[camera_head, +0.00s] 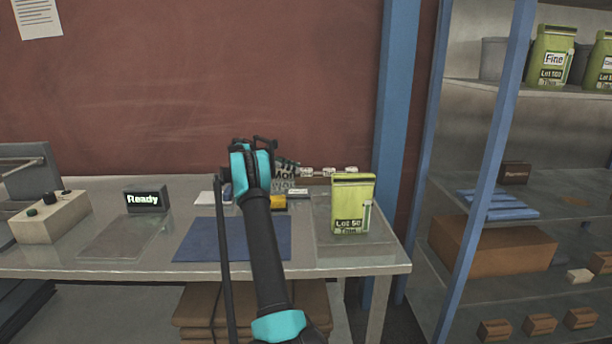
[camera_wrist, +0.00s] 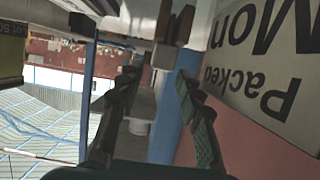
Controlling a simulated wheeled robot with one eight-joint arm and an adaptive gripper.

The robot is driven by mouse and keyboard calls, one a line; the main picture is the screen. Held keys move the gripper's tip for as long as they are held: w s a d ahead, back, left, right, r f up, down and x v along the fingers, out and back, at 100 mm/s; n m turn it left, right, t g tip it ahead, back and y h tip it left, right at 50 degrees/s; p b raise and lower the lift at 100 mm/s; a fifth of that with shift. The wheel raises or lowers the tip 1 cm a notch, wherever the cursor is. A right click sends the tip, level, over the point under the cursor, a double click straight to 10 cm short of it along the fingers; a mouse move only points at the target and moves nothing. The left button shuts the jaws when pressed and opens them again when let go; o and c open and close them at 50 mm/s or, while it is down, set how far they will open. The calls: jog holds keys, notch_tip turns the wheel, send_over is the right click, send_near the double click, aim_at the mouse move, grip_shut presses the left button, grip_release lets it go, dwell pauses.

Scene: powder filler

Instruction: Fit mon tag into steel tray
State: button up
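My gripper (camera_wrist: 157,74) is open in the wrist view, its dark fingers apart with nothing clearly held between them. Small brown and white pieces (camera_wrist: 163,54) show just past the fingertips; I cannot tell whether one is the mon tag. In the head view my gripper (camera_head: 262,146) is over the back of the table, beside a board lettered "Mon" (camera_head: 284,175), partly hidden by my arm. Several small white tags (camera_head: 328,171) sit in a row right of it, too small to read. A flat grey tray (camera_head: 122,238) lies at the table's left; whether it is the steel tray is unclear.
A green "Lot 50" bag (camera_head: 352,205) stands on a grey plate (camera_head: 362,254) at the table's right. A blue mat (camera_head: 205,240) lies under my arm. A "Ready" display (camera_head: 146,199) and a control box (camera_head: 48,222) stand left. A blue post (camera_head: 396,100) rises behind.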

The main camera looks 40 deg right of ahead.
aim_at(306, 169)
jog(key=shift+x, duration=3)
jog(key=shift+w, duration=0.15)
jog(key=c, duration=0.7)
